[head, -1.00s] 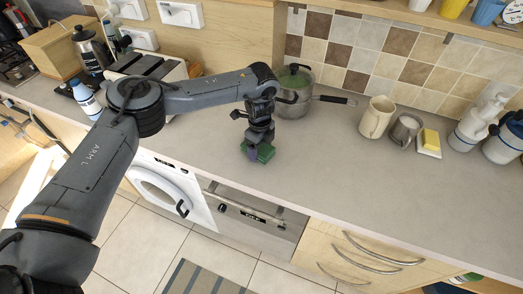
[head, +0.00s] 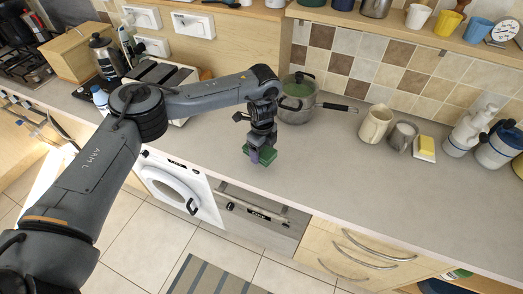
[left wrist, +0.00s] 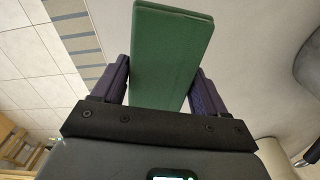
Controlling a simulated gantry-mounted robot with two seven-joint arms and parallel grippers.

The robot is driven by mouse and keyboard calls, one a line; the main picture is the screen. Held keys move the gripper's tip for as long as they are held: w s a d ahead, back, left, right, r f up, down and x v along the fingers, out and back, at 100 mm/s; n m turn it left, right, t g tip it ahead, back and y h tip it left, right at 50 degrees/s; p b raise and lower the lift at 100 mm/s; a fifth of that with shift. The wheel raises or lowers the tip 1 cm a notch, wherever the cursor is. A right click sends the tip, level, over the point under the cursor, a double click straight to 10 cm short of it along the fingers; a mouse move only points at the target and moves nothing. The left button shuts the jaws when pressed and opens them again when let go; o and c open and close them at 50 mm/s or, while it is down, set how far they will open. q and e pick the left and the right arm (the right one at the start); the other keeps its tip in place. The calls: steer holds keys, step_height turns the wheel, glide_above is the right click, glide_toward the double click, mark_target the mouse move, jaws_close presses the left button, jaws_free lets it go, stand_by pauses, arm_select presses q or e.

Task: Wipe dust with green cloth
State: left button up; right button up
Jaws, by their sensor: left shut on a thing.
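The green cloth (head: 266,155) looks like a folded block near the front edge of the grey counter (head: 330,185). My left gripper (head: 259,153) is shut on it, with the arm coming in from the left and the fingers pointing down. In the left wrist view the cloth (left wrist: 168,50) sits between the two dark purple fingers of the left gripper (left wrist: 160,88). Whether the cloth touches the counter is hard to tell. No dust can be made out on the counter. My right gripper is not in view.
A pot (head: 297,100) with a long handle stands behind the gripper. Two mugs, a cream one (head: 375,124) and a grey one (head: 402,136), a butter dish (head: 425,148) and white bottles (head: 467,132) stand to the right. A toaster (head: 160,82) is at left. The middle counter is clear.

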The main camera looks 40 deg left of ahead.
arm_select(q)
steer(key=shift+r+p, duration=0.75)
steer(key=shift+r, duration=0.35)
